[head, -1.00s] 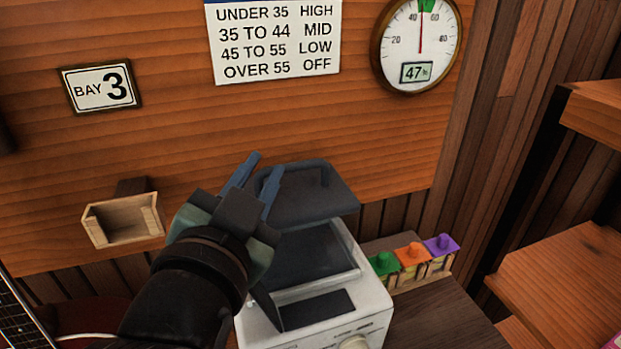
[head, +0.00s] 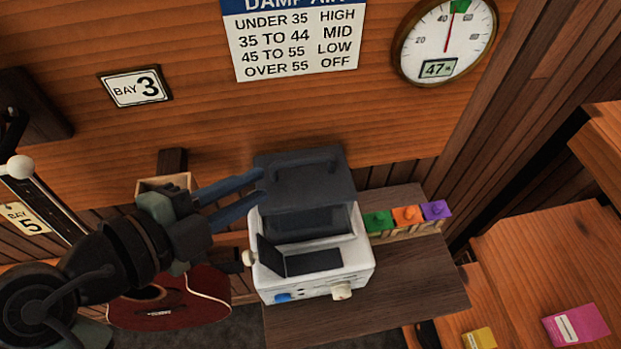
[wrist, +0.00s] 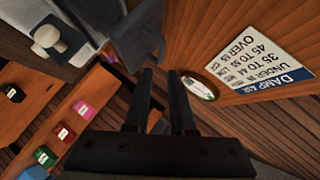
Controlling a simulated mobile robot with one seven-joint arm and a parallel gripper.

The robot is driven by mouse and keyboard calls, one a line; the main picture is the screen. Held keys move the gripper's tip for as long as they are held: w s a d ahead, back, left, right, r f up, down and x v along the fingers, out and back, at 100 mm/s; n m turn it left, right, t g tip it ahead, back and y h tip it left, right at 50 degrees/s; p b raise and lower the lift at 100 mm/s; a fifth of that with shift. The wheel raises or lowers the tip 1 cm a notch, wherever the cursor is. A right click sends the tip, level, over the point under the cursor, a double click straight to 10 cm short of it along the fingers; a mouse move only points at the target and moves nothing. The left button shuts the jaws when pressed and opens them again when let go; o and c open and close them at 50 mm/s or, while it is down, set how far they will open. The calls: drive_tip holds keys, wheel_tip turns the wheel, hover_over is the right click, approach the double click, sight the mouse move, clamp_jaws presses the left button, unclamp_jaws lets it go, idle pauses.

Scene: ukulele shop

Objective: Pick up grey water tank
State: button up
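The grey water tank (head: 306,183) is a dark grey block with a handle on top, seated at the back of a white machine (head: 312,285) on a dark wooden table. It also shows in the wrist view (wrist: 136,38), just beyond the fingers. My gripper (head: 262,187) reaches in from the left, its two blue-grey fingers parallel and apart, tips at the tank's left side. In the wrist view my gripper (wrist: 162,76) is open with nothing between the fingers. I cannot tell whether the fingertips touch the tank.
Green, orange (head: 407,215) and purple blocks sit in a small rack right of the machine. A dark flap (head: 270,257) stands up at the machine's front. A dark red guitar (head: 170,304) is below my arm. The wooden wall is close behind; the table (head: 400,290) has bare room in front.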

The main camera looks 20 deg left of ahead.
sight(298, 163)
drive_tip(key=p+x, duration=0.1)
drive_tip(key=x, duration=0.5)
drive_tip(key=shift+p, duration=0.35)
drive_tip(key=p+x, duration=0.3)
drive_tip(key=x, duration=0.1)
drive_tip(key=shift+w+a+f, duration=0.1)
drive_tip(key=shift+w, duration=0.3)
drive_tip(key=shift+w+f, duration=0.25)
drive_tip(key=shift+c, duration=0.3)
clamp_jaws()
drive_tip(key=shift+r, duration=0.1)
